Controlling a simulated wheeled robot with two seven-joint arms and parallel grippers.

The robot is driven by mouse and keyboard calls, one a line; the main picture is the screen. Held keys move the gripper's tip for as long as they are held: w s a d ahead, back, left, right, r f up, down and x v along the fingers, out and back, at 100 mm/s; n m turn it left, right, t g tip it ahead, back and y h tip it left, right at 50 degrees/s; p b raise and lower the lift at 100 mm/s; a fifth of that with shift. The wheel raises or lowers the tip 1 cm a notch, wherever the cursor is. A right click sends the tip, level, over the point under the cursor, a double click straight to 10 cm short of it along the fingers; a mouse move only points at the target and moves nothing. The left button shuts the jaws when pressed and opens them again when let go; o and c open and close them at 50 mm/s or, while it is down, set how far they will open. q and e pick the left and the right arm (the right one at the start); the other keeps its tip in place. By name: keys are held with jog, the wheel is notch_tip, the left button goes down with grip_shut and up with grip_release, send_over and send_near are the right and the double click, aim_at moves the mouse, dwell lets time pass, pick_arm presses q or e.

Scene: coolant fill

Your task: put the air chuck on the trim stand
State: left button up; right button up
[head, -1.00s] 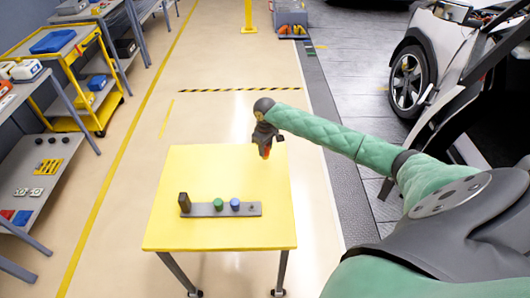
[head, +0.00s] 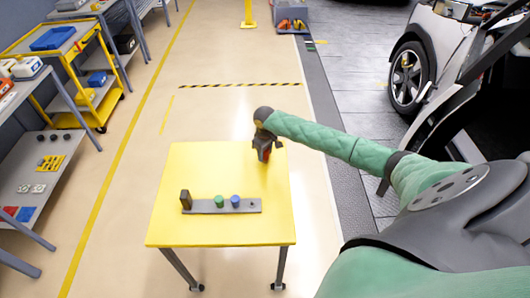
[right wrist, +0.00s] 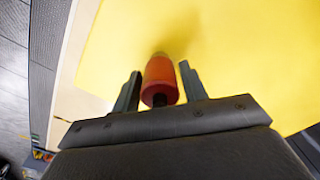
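My right gripper (head: 264,154) is over the far right part of the yellow table. The air chuck, an orange-red cylinder (right wrist: 160,80), is between its two fingers in the right wrist view, with its blurred far end pointing toward the table. The fingers are close along both sides and it appears held. How far its end is from the tabletop is hard to tell. A long grey stand (head: 249,206), which I take for the trim stand, lies across the near part of the table. It carries a dark upright block (head: 186,200), a green cap (head: 219,201) and a blue cap (head: 235,201). My left gripper is not in view.
The yellow table (head: 215,170) is bare between the gripper and the stand. A yellow cart (head: 98,82) and a grey shelf (head: 45,150) stand at the left. A car (head: 450,60) with an open door is at the right. Floor around the table is clear.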

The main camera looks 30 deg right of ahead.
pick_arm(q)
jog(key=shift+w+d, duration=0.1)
pick_arm(e)
jog(key=shift+o, duration=0.9)
jog(key=shift+r+b, duration=0.3)
jog(key=shift+r, duration=0.25)
notch_tip(320, 180, up, 10)
jog(key=b, duration=0.3)
jog(key=shift+f, duration=0.1)
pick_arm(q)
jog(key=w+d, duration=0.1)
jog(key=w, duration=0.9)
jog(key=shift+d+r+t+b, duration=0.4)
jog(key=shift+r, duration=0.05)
pick_arm(e)
jog(key=shift+r, duration=0.7)
